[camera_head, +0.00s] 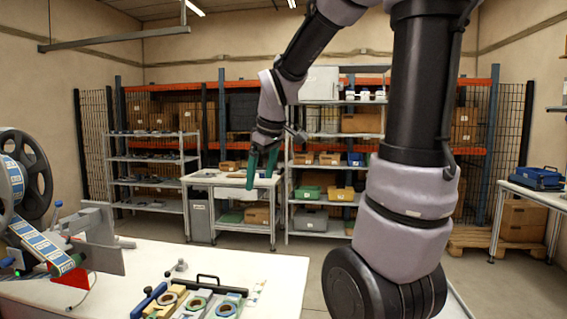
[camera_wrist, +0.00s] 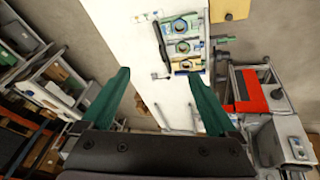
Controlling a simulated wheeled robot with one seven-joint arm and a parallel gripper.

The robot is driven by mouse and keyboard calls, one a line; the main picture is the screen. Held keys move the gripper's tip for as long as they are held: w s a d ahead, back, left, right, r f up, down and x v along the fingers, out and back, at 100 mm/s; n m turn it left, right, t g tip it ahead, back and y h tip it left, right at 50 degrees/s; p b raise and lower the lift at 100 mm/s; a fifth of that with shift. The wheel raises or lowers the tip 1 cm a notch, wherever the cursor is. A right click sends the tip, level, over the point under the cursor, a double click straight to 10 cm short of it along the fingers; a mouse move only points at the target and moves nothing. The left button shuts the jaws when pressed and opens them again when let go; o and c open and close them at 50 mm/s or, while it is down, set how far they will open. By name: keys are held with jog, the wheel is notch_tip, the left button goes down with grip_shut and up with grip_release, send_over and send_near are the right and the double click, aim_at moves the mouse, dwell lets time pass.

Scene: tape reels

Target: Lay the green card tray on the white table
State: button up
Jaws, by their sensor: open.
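A white table (camera_head: 130,265) fills the lower left of the head view and shows as a pale strip (camera_wrist: 130,40) in the wrist view. At its front, flat holders with round rings lie side by side, among them a green one (camera_head: 196,313); I cannot tell if this is the card tray. The group is cut off by the picture's edge. It also appears in the wrist view, small and unclear. A green bin (camera_head: 307,192) stands on the far shelf. My gripper (camera_head: 262,168), with green fingers, is open and empty, up in the air, apart from all of these.
A tape reel machine (camera_head: 90,250) stands on the white table's left side. A workbench (camera_head: 230,180) and loaded shelves line the back. A blue case (camera_head: 537,179) lies on a right-hand table. Open floor lies between.

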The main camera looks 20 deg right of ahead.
jog(key=s+r+m+t+y, duration=0.1)
jog(key=s+r+m, duration=0.4)
jog(key=s+m, duration=0.6)
jog(key=s+t, duration=0.1)
jog(key=s, duration=0.2)
jog(key=shift+d+t, duration=0.15)
jog(key=shift+t, duration=0.25)
jog(key=shift+r, duration=0.1)
